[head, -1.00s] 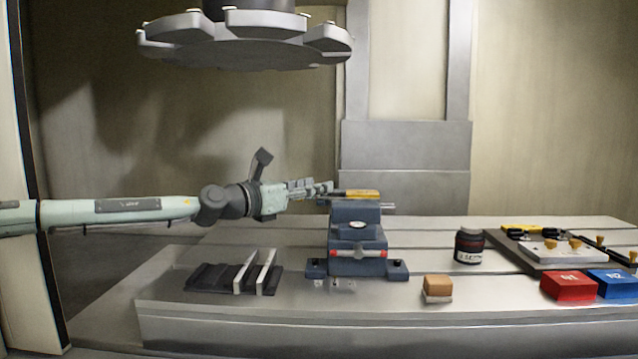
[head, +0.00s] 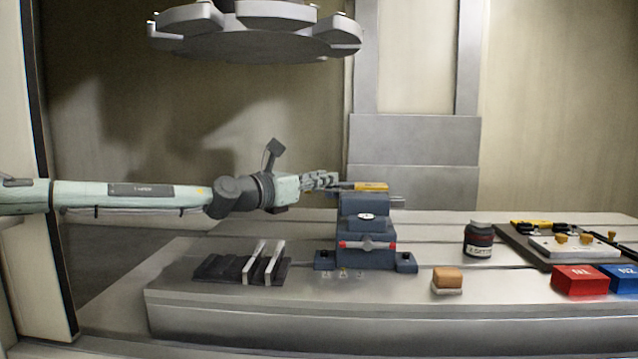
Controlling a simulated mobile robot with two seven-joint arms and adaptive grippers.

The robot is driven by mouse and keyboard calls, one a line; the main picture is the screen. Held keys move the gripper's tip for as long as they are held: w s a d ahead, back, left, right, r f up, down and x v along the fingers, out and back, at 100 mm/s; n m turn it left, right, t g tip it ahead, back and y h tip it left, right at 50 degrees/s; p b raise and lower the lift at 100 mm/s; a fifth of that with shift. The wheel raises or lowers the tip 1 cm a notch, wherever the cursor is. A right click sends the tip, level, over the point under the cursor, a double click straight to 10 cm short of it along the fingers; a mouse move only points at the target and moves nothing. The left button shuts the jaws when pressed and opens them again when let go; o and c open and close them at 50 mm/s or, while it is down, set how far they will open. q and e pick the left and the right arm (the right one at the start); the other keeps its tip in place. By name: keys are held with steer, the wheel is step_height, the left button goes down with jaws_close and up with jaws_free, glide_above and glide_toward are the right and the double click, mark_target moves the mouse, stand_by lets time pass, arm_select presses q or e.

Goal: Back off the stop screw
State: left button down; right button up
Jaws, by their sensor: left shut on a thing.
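The blue-grey vise (head: 365,230) stands on the slotted table, with a red-ended crossbar (head: 367,244) on its front. My left gripper (head: 335,182) is level with the vise top, at its left side. Its fingers are shut at the left end of a yellow bar-like piece (head: 371,187), which lies over the vise top. The grip itself is too small to see clearly. A thin grey rod (head: 398,202) sticks out at the vise's upper right. I cannot make out the stop screw itself. My right gripper is not in view.
A dark rack with light plates (head: 262,262) sits left of the vise. To the right are an orange-topped block (head: 447,278), a dark jar (head: 478,240), a tool tray (head: 515,247), and red (head: 580,279) and blue (head: 625,277) boxes. A grey tool carousel (head: 255,35) hangs above.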

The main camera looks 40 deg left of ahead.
arm_select(q)
steer(key=shift+d+n+y+b, duration=0.25)
steer(key=shift+n+y, duration=0.4)
steer(key=shift+y, duration=0.4)
steer(key=shift+d+n+y+b, duration=0.1)
steer(key=shift+n+y+b, duration=0.15)
steer(key=shift+n+y, duration=0.65)
steer(key=shift+d+n+y+b, duration=0.25)
steer(key=shift+n+y, duration=0.2)
steer(key=shift+y, duration=0.8)
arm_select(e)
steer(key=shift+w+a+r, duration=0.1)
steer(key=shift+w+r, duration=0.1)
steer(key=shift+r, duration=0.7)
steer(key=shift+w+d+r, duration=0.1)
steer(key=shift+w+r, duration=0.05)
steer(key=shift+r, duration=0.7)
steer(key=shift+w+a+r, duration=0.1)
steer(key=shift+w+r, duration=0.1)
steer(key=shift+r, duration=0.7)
arm_select(q)
steer(key=shift+a, duration=0.1)
steer(key=c, duration=1.4)
jaws_free()
steer(key=shift+o, duration=0.2)
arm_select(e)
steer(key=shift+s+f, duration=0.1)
arm_select(q)
steer(key=v, duration=1.2)
steer(key=shift+r, duration=0.15)
